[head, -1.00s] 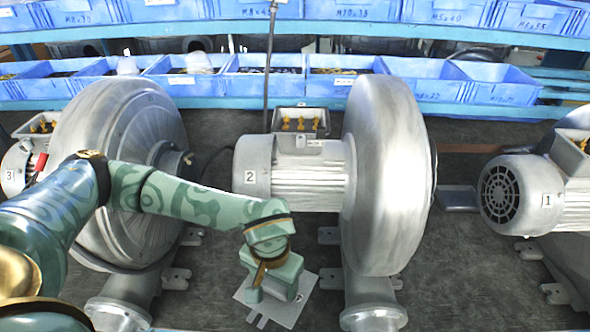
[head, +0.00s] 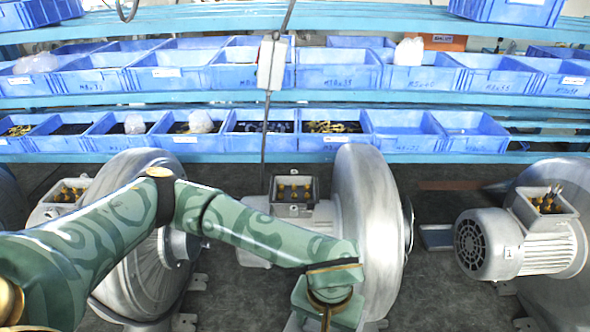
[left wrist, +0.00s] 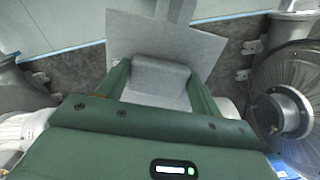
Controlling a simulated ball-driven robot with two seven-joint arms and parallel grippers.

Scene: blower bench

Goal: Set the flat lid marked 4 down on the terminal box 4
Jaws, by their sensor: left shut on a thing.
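The flat lid (left wrist: 130,32) is a grey square plate with a raised block and a tab, held in my left gripper (left wrist: 160,76), which is shut on the block. No mark on it is readable. In the head view my left gripper (head: 325,316) is at the bottom edge, low in front of the middle blower, with the lid mostly hidden or cut off. I see no terminal box marked 4. Three open terminal boxes with brass terminals show: left (head: 70,192), middle (head: 294,190) and right (head: 544,202). My right gripper is not in view.
Big grey blowers stand in a row: left (head: 142,265), middle (head: 362,215) and right (head: 500,245). Part of another grey rounded shape (head: 8,205) shows at the left edge. Blue bins (head: 405,130) fill the shelves behind. A grey control box (head: 272,65) hangs on a cable.

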